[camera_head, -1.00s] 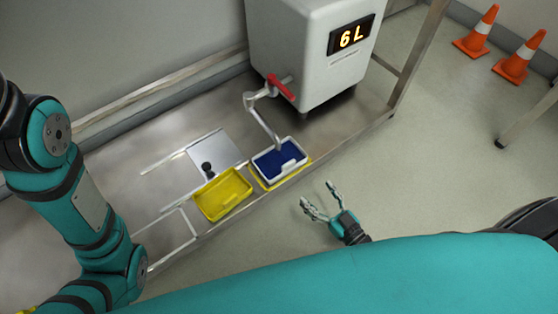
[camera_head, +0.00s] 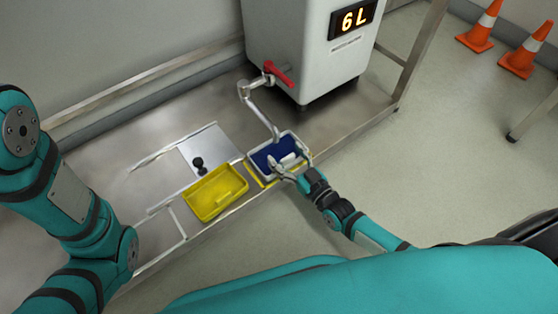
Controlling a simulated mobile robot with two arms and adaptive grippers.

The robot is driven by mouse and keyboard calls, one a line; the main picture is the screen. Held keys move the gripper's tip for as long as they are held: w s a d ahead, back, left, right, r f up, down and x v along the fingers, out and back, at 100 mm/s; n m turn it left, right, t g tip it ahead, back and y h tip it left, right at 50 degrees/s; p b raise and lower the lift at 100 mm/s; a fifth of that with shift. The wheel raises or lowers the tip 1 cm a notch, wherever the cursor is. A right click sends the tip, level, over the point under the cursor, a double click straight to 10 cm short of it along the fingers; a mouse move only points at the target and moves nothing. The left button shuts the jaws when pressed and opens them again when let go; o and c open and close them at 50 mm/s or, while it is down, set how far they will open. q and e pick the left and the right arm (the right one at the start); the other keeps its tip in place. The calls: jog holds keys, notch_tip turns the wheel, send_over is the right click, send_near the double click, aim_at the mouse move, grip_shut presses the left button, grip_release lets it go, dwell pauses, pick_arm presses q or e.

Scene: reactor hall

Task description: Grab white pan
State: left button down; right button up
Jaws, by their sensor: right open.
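The white pan (camera_head: 257,151) holds a dark blue content and sits under the spout of the dispenser, on a yellow base on the metal table. My right gripper (camera_head: 290,163) is open at the pan's front right side, with its fingers around the near rim and handle area. I cannot tell whether the fingers touch the pan. My left arm comes in at the left edge, and its gripper is out of view.
A yellow tray (camera_head: 216,193) lies left of the pan. A white dispenser (camera_head: 308,55) reading "6 L", with a red-handled tap (camera_head: 277,72), stands behind. A metal plate with a black knob (camera_head: 198,162) lies at left. Orange cones (camera_head: 481,28) stand on the floor at right.

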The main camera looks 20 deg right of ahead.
jog(key=shift+w, duration=0.2)
grip_shut()
dwell(0.4)
jog(key=shift+r, duration=0.1)
